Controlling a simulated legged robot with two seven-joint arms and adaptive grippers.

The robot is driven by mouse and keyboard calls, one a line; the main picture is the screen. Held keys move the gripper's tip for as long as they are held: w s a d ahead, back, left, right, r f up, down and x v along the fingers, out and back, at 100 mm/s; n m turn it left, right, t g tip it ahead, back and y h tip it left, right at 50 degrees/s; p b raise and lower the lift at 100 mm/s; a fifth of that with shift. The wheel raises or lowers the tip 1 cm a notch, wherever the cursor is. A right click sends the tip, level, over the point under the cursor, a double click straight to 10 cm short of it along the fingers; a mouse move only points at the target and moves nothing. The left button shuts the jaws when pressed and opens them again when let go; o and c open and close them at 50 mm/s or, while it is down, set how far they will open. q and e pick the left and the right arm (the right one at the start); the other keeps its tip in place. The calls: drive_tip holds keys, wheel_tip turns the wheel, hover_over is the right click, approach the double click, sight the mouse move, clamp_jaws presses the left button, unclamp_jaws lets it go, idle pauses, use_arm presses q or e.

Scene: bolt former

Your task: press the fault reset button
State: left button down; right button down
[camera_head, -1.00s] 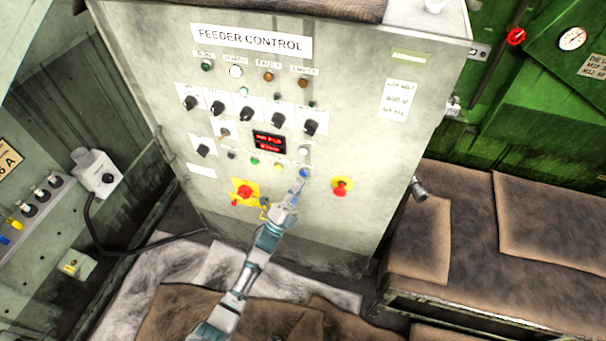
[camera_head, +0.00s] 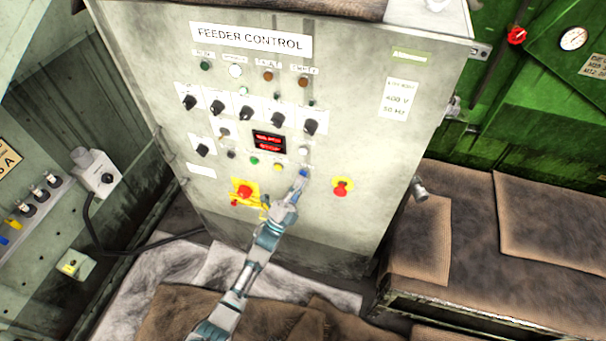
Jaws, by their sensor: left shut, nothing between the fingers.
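The feeder control cabinet (camera_head: 350,150) stands in the middle of the head view, with a panel of lamps, knobs and buttons. A blue button (camera_head: 303,173) sits in the lower right of the button rows; its label is too small to read, so I cannot confirm that it is the fault reset. My left gripper (camera_head: 298,183) is shut and empty, its tip at the blue button and covering its lower part. I cannot tell whether the tip touches it. My right gripper is not in view.
Red stop buttons on yellow plates sit left (camera_head: 244,191) and right (camera_head: 342,187) of my gripper. A white button (camera_head: 303,151) is above the blue one, and a yellow button (camera_head: 278,167) is to its left. A brown-covered bench (camera_head: 480,250) stands at right.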

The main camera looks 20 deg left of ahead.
use_arm(q)
drive_tip(key=shift+w+b, duration=0.3)
drive_tip(key=shift+w, duration=0.15)
idle(0.5)
drive_tip(key=shift+s, duration=0.1)
drive_tip(key=shift+s+p, duration=0.45)
drive_tip(key=shift+s, duration=0.3)
drive_tip(key=shift+s, duration=0.1)
drive_tip(key=s+p, duration=0.2)
drive_tip(key=s, duration=0.2)
drive_tip(key=shift+s+a, duration=0.1)
drive_tip(key=shift+s, duration=0.3)
idle(0.5)
